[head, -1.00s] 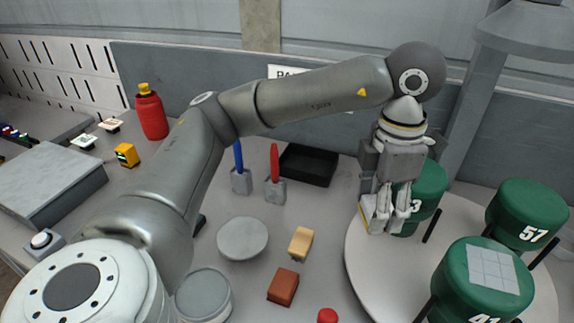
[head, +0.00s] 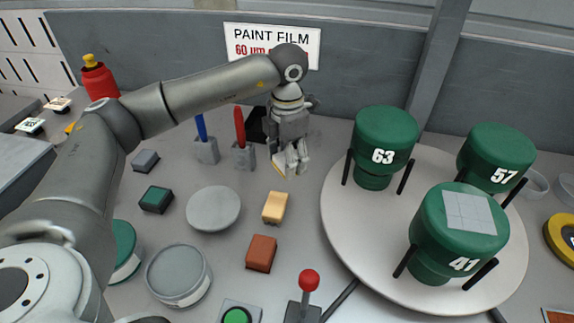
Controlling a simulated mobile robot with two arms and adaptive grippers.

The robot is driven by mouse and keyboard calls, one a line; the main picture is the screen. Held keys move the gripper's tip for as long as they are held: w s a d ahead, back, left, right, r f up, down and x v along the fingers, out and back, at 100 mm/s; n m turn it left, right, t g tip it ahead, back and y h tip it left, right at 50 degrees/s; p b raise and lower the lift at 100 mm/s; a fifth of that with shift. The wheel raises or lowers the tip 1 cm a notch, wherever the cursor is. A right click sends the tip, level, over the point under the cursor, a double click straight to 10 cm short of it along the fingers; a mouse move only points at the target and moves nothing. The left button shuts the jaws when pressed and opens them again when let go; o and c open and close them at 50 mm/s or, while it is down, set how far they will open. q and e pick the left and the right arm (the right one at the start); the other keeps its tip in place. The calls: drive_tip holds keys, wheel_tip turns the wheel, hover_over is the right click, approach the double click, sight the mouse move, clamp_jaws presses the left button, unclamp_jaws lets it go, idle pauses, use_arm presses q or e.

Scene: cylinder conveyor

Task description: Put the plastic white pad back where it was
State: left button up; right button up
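My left gripper (head: 291,168) is in the middle of the head view, pointing down, behind the tan block and left of the turntable. Its fingers appear closed on a small white pad with a yellowish edge (head: 279,166), which shows at their left side. The fingers hide much of the pad. Whether it touches the table is hard to tell. My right gripper is out of view.
A tan block (head: 275,207) and a brown block (head: 261,254) lie in front. The round turntable (head: 345,225) at right carries green cylinders 63 (head: 384,138), 57 (head: 497,157) and 41 (head: 457,240). A black tray (head: 256,126) is behind the gripper, partly hidden.

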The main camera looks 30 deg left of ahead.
use_arm(q)
drive_tip(key=w+f, duration=0.1)
drive_tip(key=w+a+f, duration=0.1)
drive_tip(key=f, duration=0.1)
drive_tip(key=shift+w, duration=0.15)
wheel_tip(320, 180, down, 2)
drive_tip(key=shift+a+f+p, duration=0.1)
drive_tip(key=shift+f+p, duration=0.1)
drive_tip(key=shift+p, duration=0.45)
drive_tip(key=shift+w+f, duration=0.15)
drive_tip(key=shift+f, duration=0.3)
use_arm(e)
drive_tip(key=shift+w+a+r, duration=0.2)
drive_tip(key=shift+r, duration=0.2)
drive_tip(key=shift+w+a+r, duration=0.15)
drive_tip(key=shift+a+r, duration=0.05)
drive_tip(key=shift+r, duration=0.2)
use_arm(q)
drive_tip(key=shift+f, duration=0.1)
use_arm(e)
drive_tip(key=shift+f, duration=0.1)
use_arm(q)
drive_tip(key=o, duration=0.5)
drive_tip(key=shift+f, duration=0.1)
drive_tip(key=o, duration=0.5)
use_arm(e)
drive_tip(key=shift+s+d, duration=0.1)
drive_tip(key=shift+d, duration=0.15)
